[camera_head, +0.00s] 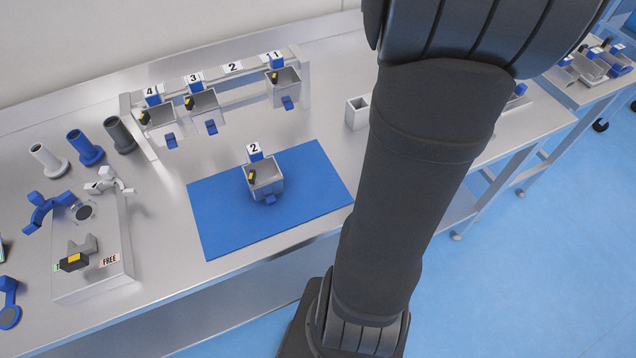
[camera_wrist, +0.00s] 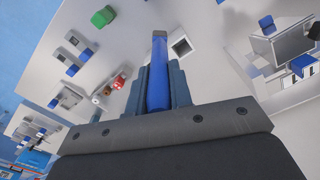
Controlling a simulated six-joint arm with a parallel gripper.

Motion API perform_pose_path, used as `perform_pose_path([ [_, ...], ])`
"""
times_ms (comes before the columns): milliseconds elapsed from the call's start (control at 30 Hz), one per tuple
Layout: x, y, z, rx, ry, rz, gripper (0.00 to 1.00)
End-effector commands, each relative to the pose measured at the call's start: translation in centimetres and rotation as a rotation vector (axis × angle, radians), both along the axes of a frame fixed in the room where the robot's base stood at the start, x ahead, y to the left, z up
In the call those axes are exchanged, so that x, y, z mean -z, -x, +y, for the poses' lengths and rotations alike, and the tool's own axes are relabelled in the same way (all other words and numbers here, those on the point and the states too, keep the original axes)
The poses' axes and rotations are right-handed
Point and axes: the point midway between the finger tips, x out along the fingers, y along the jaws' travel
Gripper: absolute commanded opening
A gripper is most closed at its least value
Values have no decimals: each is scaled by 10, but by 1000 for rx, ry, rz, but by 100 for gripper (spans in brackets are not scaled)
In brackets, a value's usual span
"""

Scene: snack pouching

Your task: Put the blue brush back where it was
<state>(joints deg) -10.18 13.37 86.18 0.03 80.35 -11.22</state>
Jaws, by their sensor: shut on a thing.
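In the wrist view my gripper (camera_wrist: 160,80) is shut on the blue brush (camera_wrist: 158,90). The brush lies between the two fingers, with its grey end pointing up the picture, away from the palm. A small open grey box (camera_wrist: 182,47) shows just right of the brush's grey end; it looks apart from the brush. In the head view a small open grey box (camera_head: 357,114) stands on the bench beside my arm. My gripper and the brush do not show in the head view. The box's inside is too small to make out.
A rack (camera_head: 301,75) holds grey bins 4, 3 and 1; its place 2 is empty. Bin 2 (camera_head: 268,179) sits on the blue mat (camera_head: 225,225). White, blue and dark tubes stand left. A green block (camera_wrist: 103,18) shows in the wrist view.

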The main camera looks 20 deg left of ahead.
Motion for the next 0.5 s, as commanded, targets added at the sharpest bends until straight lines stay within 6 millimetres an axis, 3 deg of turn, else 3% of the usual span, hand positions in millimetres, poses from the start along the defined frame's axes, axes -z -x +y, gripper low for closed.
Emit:
perform_pose_path([
  [33, -2, 20, 13, -70, -1, -2, 0],
  [200, 1, 82, 44, -304, 0, -2, 0],
  [400, 10, 148, 62, -547, -1, -2, 0],
  [500, 14, 170, 65, -633, 0, -2, 0],
])
